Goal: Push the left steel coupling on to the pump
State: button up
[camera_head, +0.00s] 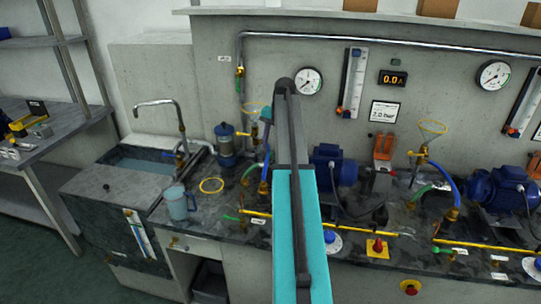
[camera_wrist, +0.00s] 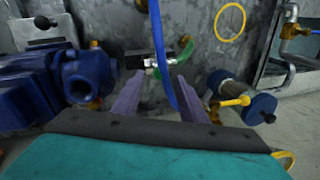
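In the wrist view, a small silver fitting (camera_wrist: 137,61), which looks like the steel coupling, sits at the end of the green hose (camera_wrist: 184,53). It lies just beyond the left fingertip of my gripper (camera_wrist: 160,78). The two purple fingers are spread apart, and nothing is clearly clamped between them. A blue hose (camera_wrist: 162,60) crosses the gap. The blue pump (camera_wrist: 80,75) is left of the fingers, its round port close to the silver fitting. I cannot tell whether they touch. In the head view, the left pump (camera_head: 338,166) shows; my arm hides my gripper and the coupling.
A blue filter (camera_wrist: 240,98) with a yellow handle stands close right of the fingers. In the head view, a yellow ring (camera_head: 211,185) and a clear jug (camera_head: 178,203) stand on the counter left of my arm. A yellow pipe (camera_head: 350,230) runs along the front.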

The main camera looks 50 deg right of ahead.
aim_at(270, 153)
jog(key=shift+w+a+f+b, duration=0.15)
jog(key=shift+f+b, duration=0.25)
jog(key=shift+f, duration=0.4)
jog(key=shift+w+d+f+b, duration=0.15)
jog(key=shift+f+b, duration=0.25)
jog(key=shift+f, duration=0.4)
jog(key=shift+a, duration=0.1)
grip_shut()
